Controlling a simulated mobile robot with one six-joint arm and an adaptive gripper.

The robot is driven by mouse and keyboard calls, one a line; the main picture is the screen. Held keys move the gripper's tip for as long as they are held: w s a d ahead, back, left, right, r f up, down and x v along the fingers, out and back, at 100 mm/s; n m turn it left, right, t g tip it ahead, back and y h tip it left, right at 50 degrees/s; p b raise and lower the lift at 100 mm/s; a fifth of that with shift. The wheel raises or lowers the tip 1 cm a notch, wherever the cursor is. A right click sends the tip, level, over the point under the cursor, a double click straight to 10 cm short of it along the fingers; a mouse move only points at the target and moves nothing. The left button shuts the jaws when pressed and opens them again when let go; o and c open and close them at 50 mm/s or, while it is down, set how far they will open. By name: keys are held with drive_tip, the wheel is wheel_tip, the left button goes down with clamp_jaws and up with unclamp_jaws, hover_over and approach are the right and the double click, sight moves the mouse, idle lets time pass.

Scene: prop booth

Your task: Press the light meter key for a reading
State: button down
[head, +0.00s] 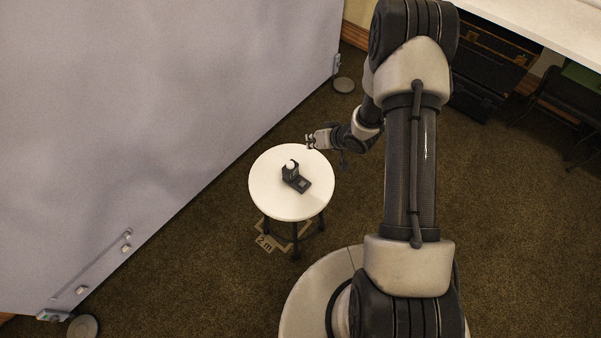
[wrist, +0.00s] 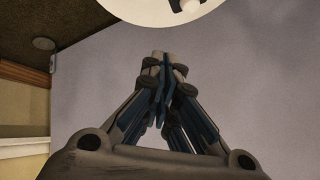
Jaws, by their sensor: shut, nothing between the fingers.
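The light meter (head: 295,177) is a small dark device with a pale dome, on top of the round white stool (head: 265,196). Its key is too small to make out. My gripper (head: 308,142) is beside the stool's far right edge, apart from the meter. In the wrist view my gripper (wrist: 163,62) is shut and empty, its fingertips together.
A large grey backdrop panel (head: 150,110) stands to the left, with round feet on the floor. A white table (head: 550,22) and dark cases (head: 485,65) are at the upper right. Brown carpet is open between.

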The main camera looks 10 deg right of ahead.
drive_tip(key=y, duration=0.2)
hover_over(302, 184)
drive_tip(key=d, duration=0.1)
wheel_tip(302, 184, down, 6)
drive_tip(key=shift+w+f, duration=0.2)
drive_tip(key=shift+w, duration=0.15)
drive_tip(key=shift+f, duration=0.1)
wheel_tip(302, 184, down, 9)
drive_tip(key=b, duration=0.7)
drive_tip(key=shift+r, duration=0.2)
idle(0.4)
drive_tip(key=shift+f+b, duration=0.35)
drive_tip(key=shift+f, duration=0.05)
drive_tip(key=shift+f+b, duration=0.3)
drive_tip(key=shift+f, duration=0.15)
idle(0.4)
drive_tip(key=shift+r, duration=0.1)
drive_tip(key=shift+r+p, duration=0.7)
drive_tip(key=shift+r, duration=0.05)
